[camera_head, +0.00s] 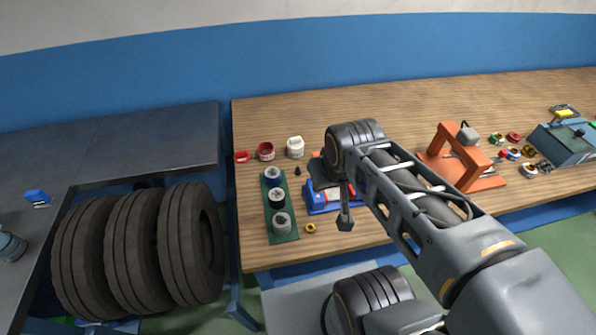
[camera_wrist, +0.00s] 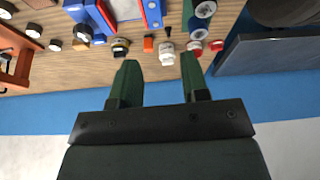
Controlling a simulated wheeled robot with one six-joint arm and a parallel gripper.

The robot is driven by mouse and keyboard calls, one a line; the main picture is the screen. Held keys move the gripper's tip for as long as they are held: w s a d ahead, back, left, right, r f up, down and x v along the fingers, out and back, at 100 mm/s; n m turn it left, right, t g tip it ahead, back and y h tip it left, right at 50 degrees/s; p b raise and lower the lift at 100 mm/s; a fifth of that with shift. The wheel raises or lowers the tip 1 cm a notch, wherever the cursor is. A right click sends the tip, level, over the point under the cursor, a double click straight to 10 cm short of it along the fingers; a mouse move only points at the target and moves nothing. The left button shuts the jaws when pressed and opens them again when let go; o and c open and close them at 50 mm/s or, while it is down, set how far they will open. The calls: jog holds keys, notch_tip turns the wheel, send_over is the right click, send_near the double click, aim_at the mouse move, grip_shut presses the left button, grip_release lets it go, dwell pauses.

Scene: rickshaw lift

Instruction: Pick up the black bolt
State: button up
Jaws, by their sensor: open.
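The black bolt (camera_head: 298,170) is a small dark piece standing on the wooden table, just in front of the white jar (camera_head: 295,148). In the wrist view a small dark piece (camera_wrist: 168,31) near the white jar looks like the bolt. My gripper (camera_wrist: 159,60) is open and empty, with its two green fingers apart. In the wrist view the bolt lies beyond the fingertips, roughly in line with the gap between them. In the head view my arm reaches over the table to the right of the bolt, and the fingers are not clear there.
A green tray (camera_head: 283,237) with round parts is left of the bolt. A blue vise (camera_head: 318,200) is close on its right. A red can (camera_head: 266,151) stands behind left. An orange press (camera_head: 461,157) is farther right. Tires (camera_head: 135,250) stand left of the table.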

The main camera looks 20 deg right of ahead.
jog(key=shift+o, duration=0.2)
jog(key=m+g+b, duration=0.4)
jog(key=m+b, duration=0.6)
jog(key=m, duration=0.8)
send_near(298, 167)
notch_tip(298, 167, down, 4)
jog(key=shift+w+r+b, duration=0.1)
jog(key=shift+b, duration=0.4)
jog(key=shift+f, duration=3.2)
jog(key=shift+c, duration=0.3)
grip_shut()
